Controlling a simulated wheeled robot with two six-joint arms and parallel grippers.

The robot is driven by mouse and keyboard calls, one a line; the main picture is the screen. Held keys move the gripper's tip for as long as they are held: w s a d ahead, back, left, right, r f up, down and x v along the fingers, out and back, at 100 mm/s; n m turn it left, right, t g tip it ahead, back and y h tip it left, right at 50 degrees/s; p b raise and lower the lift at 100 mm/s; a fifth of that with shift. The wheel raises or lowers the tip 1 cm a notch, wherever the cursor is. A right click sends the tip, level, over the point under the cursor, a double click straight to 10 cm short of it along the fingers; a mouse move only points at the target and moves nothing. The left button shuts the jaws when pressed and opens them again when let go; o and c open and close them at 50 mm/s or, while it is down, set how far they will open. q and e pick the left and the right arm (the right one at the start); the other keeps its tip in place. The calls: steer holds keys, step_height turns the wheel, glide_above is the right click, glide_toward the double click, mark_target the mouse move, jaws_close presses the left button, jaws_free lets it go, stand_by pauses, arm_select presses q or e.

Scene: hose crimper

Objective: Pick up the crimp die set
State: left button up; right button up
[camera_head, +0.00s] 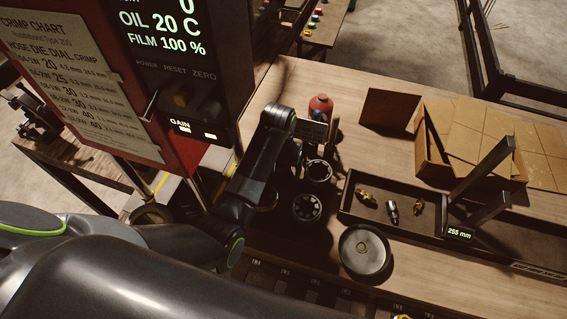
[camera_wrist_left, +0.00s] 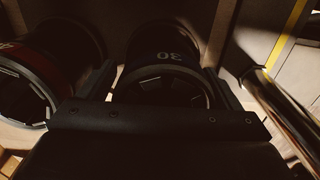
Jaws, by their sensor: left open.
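A dark, round crimp die set marked 30 (camera_wrist_left: 165,75) sits between the two fingers of my left gripper (camera_wrist_left: 160,86) in the left wrist view. The fingers stand open on either side of it; whether they touch it is too dark to tell. A second dark die set (camera_wrist_left: 24,97) stands beside it at the left, outside the fingers. In the head view, dark ring-shaped die sets (camera_head: 307,207) and (camera_head: 318,171) stand on the bench next to my left arm, which hides part of that area. My right gripper is not in view.
A red bottle (camera_head: 320,107) stands behind the die sets. A round metal dish (camera_head: 364,252) and a dark tray (camera_head: 352,208) with brass fittings lie to the right. Cardboard boxes (camera_head: 437,150) are farther back. The red crimper panel (camera_head: 90,75) rises at the left.

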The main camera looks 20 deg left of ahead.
arm_select(q)
steer(key=shift+s, duration=0.15)
steer(key=shift+s+a+r, duration=0.1)
steer(key=shift+s+r, duration=0.05)
steer(key=shift+s, duration=0.1)
steer(key=c, duration=0.4)
steer(key=shift+w, duration=0.1)
steer(key=c, duration=1)
steer(key=shift+w, duration=0.2)
steer(key=shift+c, duration=0.4)
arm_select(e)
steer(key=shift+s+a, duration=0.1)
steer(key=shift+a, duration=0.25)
